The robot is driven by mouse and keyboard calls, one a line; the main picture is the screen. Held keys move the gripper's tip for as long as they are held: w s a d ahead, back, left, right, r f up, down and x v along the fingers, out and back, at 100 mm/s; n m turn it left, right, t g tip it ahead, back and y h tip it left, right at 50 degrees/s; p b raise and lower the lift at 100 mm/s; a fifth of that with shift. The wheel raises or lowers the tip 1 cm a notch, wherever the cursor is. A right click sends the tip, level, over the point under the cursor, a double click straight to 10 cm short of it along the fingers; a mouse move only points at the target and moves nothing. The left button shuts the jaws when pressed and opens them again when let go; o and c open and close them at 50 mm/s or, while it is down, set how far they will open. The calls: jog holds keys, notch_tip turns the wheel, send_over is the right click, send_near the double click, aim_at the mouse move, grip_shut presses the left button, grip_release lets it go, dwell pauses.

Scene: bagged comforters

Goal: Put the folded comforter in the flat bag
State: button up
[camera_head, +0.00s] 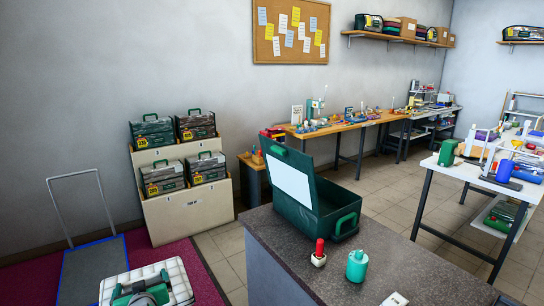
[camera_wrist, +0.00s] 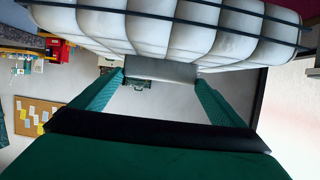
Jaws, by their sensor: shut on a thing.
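The folded comforter (camera_head: 172,272) is a white quilted bundle at the bottom left of the head view, partly cut off by the frame. In the wrist view the comforter (camera_wrist: 170,32) fills the top, with dark bands across it. My green gripper (camera_head: 142,292) lies over it in the head view. In the wrist view my gripper (camera_wrist: 160,74) has its fingers apart, shut on a grey flat part at the comforter's edge. The flat bag (camera_head: 320,212) is a dark green case on the grey counter, its lid raised with a white panel inside. Its inside is mostly hidden.
The counter (camera_head: 290,250) also holds a red-topped item (camera_head: 319,252), a green bottle (camera_head: 357,266) and a white block (camera_head: 395,299). Tagged bags fill a cream stand (camera_head: 190,213) at the left, near a hand truck (camera_head: 92,262). A cluttered white table (camera_head: 462,172) stands right.

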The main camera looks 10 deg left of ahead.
jog(key=d+f+m+t+h, duration=0.1)
jog(key=d+f+m+h, duration=0.1)
jog(key=d+f, duration=0.95)
jog(key=d+f+m+t+h, duration=0.1)
jog(key=d+f+m+h, duration=0.1)
jog(key=d+f, duration=1)
jog(key=s+d+f+m+h, duration=0.1)
jog(key=s+d+f, duration=0.3)
jog(key=d, duration=0.3)
jog(key=s+d+f+m+h, duration=0.1)
jog(key=s+d+f, duration=0.2)
jog(key=d, duration=0.5)
jog(key=s+d+f+m+h, duration=0.1)
jog(key=s+d+f+h, duration=0.1)
jog(key=s+d+f, duration=0.2)
jog(key=s+d, duration=0.1)
jog(key=d, duration=0.2)
jog(key=shift+s+d+f+t, duration=0.25)
jog(key=shift+s+f+t, duration=0.1)
jog(key=shift+t, duration=0.05)
